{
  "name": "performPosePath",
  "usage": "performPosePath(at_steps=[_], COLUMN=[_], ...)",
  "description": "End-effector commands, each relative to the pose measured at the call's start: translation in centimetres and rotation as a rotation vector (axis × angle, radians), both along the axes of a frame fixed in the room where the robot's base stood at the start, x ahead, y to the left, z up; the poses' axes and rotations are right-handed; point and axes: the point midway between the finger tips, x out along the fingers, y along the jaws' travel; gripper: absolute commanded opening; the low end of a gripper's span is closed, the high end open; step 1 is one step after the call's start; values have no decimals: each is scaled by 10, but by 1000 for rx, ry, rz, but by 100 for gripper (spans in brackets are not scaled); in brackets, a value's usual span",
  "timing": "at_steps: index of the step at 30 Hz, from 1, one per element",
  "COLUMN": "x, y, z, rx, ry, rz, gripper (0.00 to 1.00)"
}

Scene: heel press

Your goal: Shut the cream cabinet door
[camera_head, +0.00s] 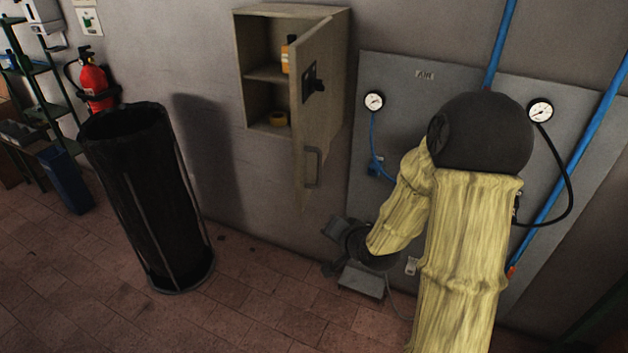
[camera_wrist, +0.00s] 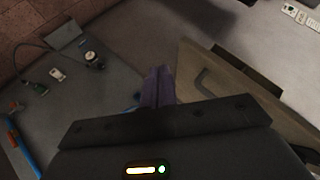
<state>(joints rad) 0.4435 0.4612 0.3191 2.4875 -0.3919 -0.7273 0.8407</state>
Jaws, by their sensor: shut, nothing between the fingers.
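The cream cabinet (camera_head: 262,45) is mounted on the wall, with its door (camera_head: 318,110) standing open, hinged on the right and swung out into the room. The door has a dark latch plate and a grey pull handle (camera_head: 312,167) near its lower end. The door also shows in the wrist view (camera_wrist: 250,105), to the right of my fingers. My gripper (camera_wrist: 158,82) is shut and empty, its fingertips just left of the door's edge. I cannot tell whether they touch it. In the head view my arm reaches low, below and right of the door, and the fingertips are not clear.
A grey air panel (camera_head: 400,80) with gauges and hoses covers the wall at right. A tall black bin (camera_head: 150,200) stands at left. Floor between bin and panel is mostly clear.

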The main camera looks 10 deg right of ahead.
Motion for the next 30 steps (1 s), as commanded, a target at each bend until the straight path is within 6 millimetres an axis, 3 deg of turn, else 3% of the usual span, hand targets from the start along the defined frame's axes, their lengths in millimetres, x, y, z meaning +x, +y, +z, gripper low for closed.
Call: performPosePath(at_steps=[6,12,25,30], x=[29,36,37,49], y=[-3,-10,-11,-6], z=[27,53,58,59], rx=[452,747,791,790], ry=[-211,-336,-355,-354], rz=[-99,-130,-130,-128], gripper=[0,0,0,0])
